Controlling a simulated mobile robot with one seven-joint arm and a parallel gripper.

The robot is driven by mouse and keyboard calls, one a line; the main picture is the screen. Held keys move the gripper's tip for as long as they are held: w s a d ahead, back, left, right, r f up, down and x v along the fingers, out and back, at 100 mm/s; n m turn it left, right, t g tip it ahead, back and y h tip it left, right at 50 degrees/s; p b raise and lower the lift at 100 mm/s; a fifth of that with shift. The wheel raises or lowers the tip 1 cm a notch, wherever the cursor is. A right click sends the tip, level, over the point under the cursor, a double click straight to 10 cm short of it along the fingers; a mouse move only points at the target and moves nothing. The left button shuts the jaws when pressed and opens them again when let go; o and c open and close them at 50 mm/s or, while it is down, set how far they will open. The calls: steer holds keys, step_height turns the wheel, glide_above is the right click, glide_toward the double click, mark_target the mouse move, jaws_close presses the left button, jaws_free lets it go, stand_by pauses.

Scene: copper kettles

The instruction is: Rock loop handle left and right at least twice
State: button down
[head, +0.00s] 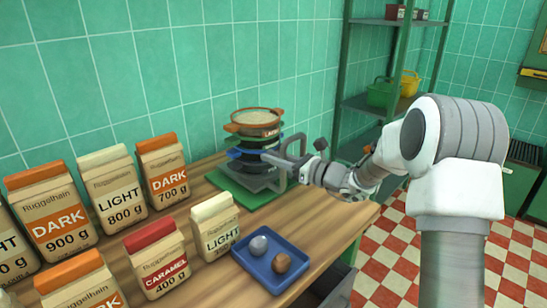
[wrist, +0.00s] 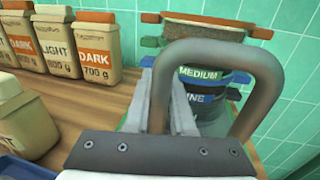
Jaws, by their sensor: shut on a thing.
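The loop handle (head: 303,142) is a thick dark grey arch beside a stack of sieves (head: 257,138) on the worktop. In the wrist view the loop handle (wrist: 215,52) fills the middle and stands roughly upright. My gripper (head: 285,160) reaches in from the right and is shut on the loop handle. In the wrist view my gripper's pale grey fingers (wrist: 180,103) lie at the loop's left leg; the exact contact is partly hidden. The sieves carry labels such as MEDIUM, and the top one holds pale grainy stuff.
Several paper bags (head: 112,190) stand left and in front on the wooden worktop (head: 255,215). A blue tray (head: 262,278) with two round lumps lies near the front edge. A green-tiled wall (head: 180,70) is close behind. A green shelf rack (head: 362,60) stands at the back right.

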steer(key=shift+s+a+f+n+b, duration=0.4)
steer(key=shift+s+a+n+b, duration=0.1)
steer(key=shift+n+b, duration=0.3)
steer(key=c, duration=0.8)
jaws_free()
steer(key=shift+o, duration=0.2)
steer(key=p+v, duration=0.3)
steer(key=v, duration=1.4)
steer(key=shift+d+r, duration=0.2)
steer(key=shift+r, duration=0.05)
